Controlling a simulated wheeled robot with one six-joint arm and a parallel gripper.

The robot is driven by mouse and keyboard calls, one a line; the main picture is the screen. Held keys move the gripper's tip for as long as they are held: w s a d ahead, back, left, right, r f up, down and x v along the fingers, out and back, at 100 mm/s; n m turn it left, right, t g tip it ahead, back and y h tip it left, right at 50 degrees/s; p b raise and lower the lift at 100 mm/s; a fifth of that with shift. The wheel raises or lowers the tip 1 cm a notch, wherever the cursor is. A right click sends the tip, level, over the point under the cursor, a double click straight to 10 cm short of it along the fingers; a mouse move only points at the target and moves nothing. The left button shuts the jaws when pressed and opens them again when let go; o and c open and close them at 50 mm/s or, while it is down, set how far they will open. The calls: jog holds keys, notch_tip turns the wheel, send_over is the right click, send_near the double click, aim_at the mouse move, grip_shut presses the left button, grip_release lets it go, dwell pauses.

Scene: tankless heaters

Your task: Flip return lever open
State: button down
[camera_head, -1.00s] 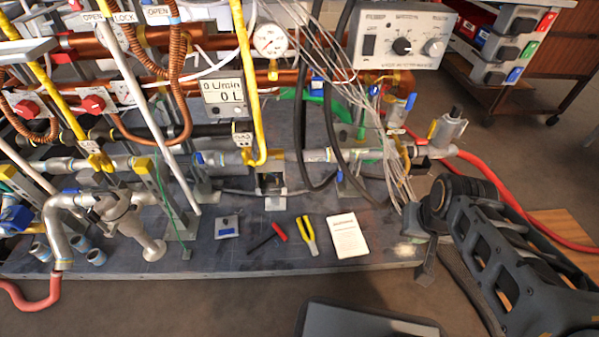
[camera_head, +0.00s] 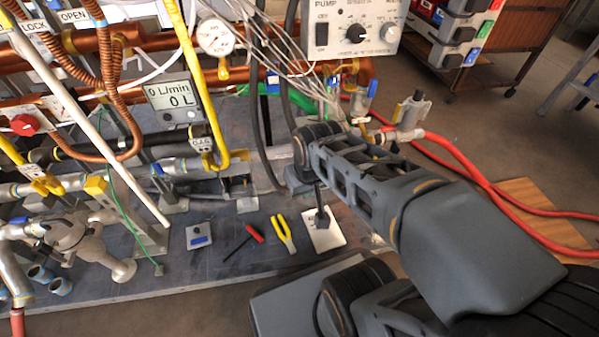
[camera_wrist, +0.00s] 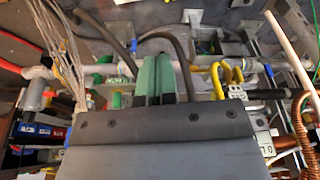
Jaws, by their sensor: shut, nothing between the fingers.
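I cannot make out a label naming the return lever, so which handle it is stays unclear. A small blue handle (camera_head: 372,88) and a yellow one (camera_head: 362,131) sit at the right end of the pipes, beside a grey valve body (camera_head: 408,116). Another blue handle (camera_head: 158,169) is on the grey pipe further left. In the wrist view my gripper (camera_wrist: 156,60) has green fingers closed together and empty, in front of the pipes and a dark hose. A yellow bent piece (camera_wrist: 224,76) is to their right. No finger contact can be made out. In the head view the fingertips cannot be made out.
A pump control box (camera_head: 355,28) and loose wires (camera_head: 275,55) are above the right pipes. Red hoses (camera_head: 470,172) run right. A flow meter (camera_head: 172,98) stands mid-left. Pliers (camera_head: 284,234) and a white sheet (camera_head: 330,238) lie on the grey board.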

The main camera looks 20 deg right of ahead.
jog(key=w+a+r+t+y+p, duration=0.1)
jog(key=w+a+t+y+p, duration=0.35)
jog(key=w, duration=0.95)
jog(key=w+f+t+h, duration=0.1)
jog(key=w+f+h, duration=0.3)
jog(key=w, duration=1)
jog(key=d+f+m+g+h+p, duration=0.1)
jog(key=d+f+g+h, duration=0.1)
jog(key=f, duration=0.8)
jog(key=d+f+m+g+h+p, duration=0.2)
jog(key=d+f+h, duration=0.3)
jog(key=f, duration=0.6)
jog(key=shift+s+f+m+g, duration=0.25)
jog(key=shift+s+m+g, duration=0.05)
jog(key=shift+s+g, duration=0.1)
